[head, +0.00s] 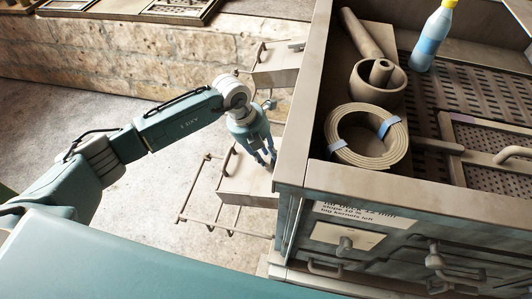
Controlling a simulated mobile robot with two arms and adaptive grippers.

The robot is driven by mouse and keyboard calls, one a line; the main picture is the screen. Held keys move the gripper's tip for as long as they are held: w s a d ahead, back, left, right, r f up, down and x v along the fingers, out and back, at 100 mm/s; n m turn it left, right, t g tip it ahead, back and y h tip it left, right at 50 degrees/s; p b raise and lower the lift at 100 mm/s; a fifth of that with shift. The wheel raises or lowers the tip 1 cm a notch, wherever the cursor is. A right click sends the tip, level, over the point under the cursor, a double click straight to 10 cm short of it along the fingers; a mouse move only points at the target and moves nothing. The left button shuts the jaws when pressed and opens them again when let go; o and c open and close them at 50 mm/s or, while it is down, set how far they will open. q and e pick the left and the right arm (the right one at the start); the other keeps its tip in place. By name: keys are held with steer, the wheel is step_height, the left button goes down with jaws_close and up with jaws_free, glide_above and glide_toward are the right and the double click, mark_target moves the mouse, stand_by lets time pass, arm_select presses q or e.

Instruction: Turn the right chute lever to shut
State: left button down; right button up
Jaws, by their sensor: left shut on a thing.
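Two chutes stick out from the left side of the big machine (290,150). The nearer chute (246,178) is low in the picture, with a rail frame around it. The farther chute (277,66) is above it and has a dark lever (297,46) at its top right. My left gripper (266,161) points down at the back of the nearer chute, close to the machine's wall. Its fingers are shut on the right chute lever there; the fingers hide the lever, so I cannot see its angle. My right gripper is out of view.
On the machine's top lie a belt coil (366,142), a round pot (377,81), and a blue bottle (433,38). The machine's front has a label (350,212) and handles (344,245). A stone wall (130,55) runs behind; the floor at left is clear.

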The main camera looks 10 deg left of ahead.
arm_select(q)
steer(key=shift+w+r, duration=0.1)
steer(key=c, duration=1.4)
jaws_free()
steer(key=shift+c, duration=0.2)
steer(key=v, duration=1.2)
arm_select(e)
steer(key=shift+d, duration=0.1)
